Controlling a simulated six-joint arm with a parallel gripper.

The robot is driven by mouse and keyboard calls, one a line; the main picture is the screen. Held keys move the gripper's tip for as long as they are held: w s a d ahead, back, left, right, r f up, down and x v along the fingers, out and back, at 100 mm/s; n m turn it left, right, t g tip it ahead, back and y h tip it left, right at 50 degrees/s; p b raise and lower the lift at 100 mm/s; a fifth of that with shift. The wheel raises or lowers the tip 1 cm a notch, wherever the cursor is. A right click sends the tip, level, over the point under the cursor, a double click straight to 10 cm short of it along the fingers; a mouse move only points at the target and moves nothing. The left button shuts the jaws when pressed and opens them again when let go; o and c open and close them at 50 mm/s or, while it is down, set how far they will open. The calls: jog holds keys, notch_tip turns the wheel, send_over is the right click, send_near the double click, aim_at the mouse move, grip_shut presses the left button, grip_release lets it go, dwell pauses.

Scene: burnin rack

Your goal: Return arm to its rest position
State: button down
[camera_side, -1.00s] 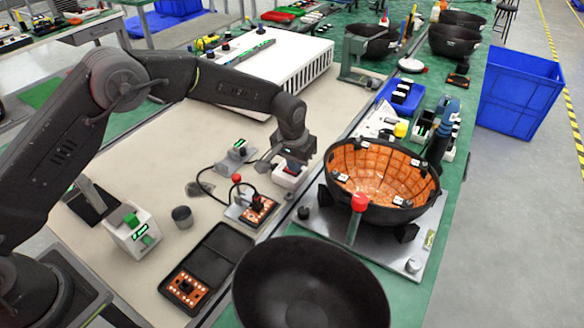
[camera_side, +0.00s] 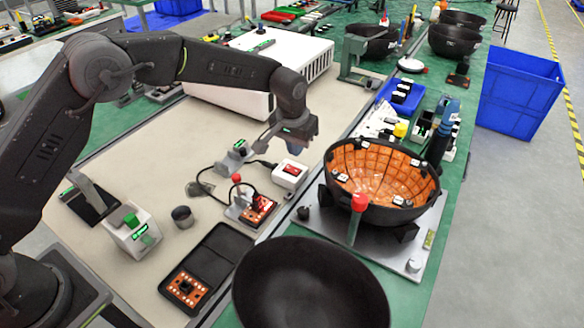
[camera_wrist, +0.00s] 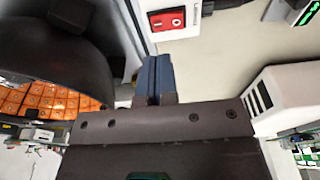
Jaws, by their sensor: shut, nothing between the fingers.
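My gripper (camera_side: 272,140) hangs from my raised arm above the beige work surface (camera_side: 225,285), over and behind the small white switch box (camera_side: 290,174). In the wrist view my fingers (camera_wrist: 155,78) are together with nothing between them. The white box with its red switch also shows in the wrist view (camera_wrist: 175,20), just beyond the fingertips. The gripper is apart from it. A small orange board with a red part (camera_side: 262,208) sits on a fixture left of the box.
A black bowl with orange tiles (camera_side: 385,180) stands on a plate at right. A dark empty bowl (camera_side: 310,285) is in front. A white vented unit (camera_side: 318,65) stands behind my arm.

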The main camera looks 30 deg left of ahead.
jog(key=shift+r, duration=0.7)
